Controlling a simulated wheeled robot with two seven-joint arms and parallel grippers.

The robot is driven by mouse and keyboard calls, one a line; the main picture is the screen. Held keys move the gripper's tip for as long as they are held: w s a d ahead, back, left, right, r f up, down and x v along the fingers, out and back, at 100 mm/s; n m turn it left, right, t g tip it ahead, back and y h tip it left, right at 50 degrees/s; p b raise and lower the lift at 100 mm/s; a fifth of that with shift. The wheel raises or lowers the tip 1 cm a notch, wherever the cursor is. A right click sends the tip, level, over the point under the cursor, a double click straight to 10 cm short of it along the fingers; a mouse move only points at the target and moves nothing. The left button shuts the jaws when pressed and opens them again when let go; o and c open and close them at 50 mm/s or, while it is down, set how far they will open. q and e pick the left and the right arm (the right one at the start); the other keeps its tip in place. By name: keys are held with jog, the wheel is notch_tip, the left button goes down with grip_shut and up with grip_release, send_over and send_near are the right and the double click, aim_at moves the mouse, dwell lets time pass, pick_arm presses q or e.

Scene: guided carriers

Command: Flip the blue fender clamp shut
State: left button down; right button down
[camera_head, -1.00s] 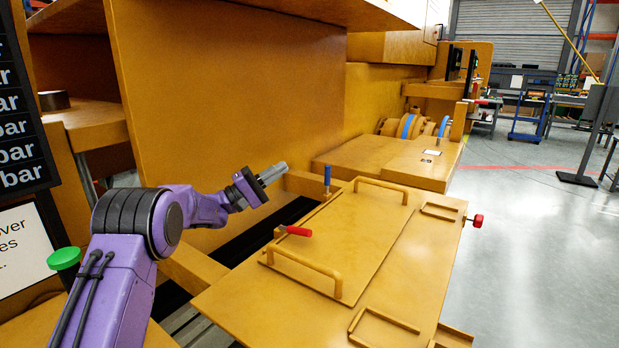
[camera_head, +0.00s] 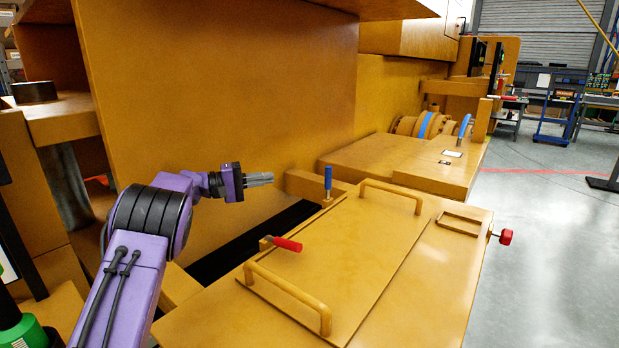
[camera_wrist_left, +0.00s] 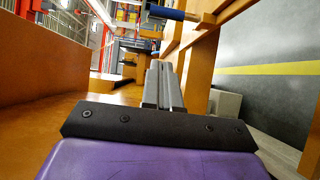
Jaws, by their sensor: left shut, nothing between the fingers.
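The blue fender clamp (camera_head: 328,178) has a blue handle standing upright at the far left corner of the yellow panel. In the left wrist view a blue handle (camera_wrist_left: 171,13) shows at the top, beyond the fingers. My left gripper (camera_head: 272,179) is shut and empty. In the head view it is left of the blue handle at about the same height in the picture, with a gap between them. Its closed grey fingers (camera_wrist_left: 164,88) point ahead in the left wrist view. My right gripper is not in view.
A red-handled clamp (camera_head: 287,244) lies low at the panel's left edge. Two raised grab bars (camera_head: 391,193) stand on the yellow panel (camera_head: 395,275). A red knob (camera_head: 506,236) sticks out at right. A tall yellow wall (camera_head: 220,90) stands behind my left arm; a dark gap lies below.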

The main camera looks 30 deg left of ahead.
aim_at(328, 182)
pick_arm(q)
jog(key=s+d+p+x, duration=0.1)
jog(key=d+p+x, duration=0.1)
jog(key=x, duration=1.1)
jog(key=shift+s+f+p, duration=0.25)
jog(key=shift+s+p, duration=0.05)
jog(key=shift+p, duration=0.05)
